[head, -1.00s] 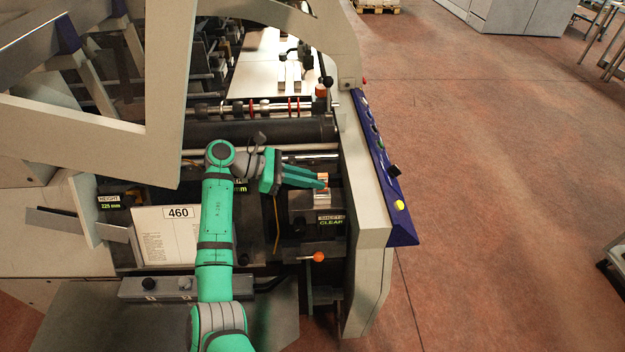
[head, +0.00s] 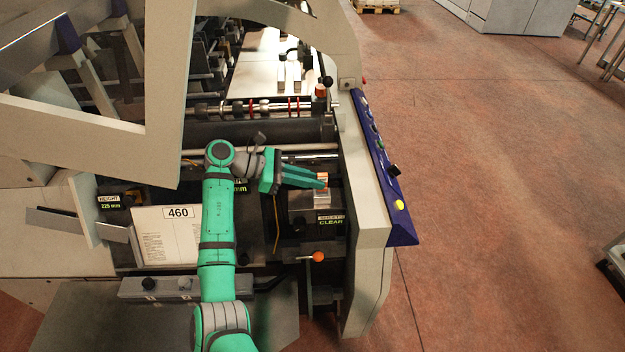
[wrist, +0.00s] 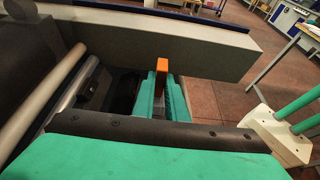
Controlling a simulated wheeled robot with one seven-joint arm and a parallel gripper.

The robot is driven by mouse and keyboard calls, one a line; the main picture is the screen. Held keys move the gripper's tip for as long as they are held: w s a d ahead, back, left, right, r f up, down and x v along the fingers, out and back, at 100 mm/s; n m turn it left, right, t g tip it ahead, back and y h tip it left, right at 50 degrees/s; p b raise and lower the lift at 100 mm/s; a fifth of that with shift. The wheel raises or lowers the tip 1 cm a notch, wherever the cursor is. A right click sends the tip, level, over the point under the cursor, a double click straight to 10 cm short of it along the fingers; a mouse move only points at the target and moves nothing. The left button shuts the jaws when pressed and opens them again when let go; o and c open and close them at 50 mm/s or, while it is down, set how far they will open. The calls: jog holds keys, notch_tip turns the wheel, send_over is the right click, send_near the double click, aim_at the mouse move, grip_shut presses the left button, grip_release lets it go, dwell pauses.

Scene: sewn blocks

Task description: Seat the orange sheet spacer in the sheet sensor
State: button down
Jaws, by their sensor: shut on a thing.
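My gripper (head: 322,181) reaches to the right over the machine's near end, and its fingers are shut on the orange sheet spacer (wrist: 162,65). In the wrist view the spacer's orange top stands up between the fingertips. In the head view a little of the orange spacer (head: 323,176) shows at the fingertips, above a light metal block. This block, which appears to be the sheet sensor (head: 323,201), sits just above a small display (head: 330,220) reading CLEAR. The spacer's lower end is hidden, so I cannot tell whether it touches the block.
A pale side frame with a blue button panel (head: 385,170) stands right of the gripper. Rollers (head: 260,108) lie behind it. Open floor lies at right.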

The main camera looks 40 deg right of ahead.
aim_at(313, 193)
jog(key=shift+f, duration=1.5)
jog(key=c, duration=1.7)
grip_release()
jog(key=v, duration=1)
jog(key=shift+w+a, duration=0.2)
jog(key=shift+a, duration=0.1)
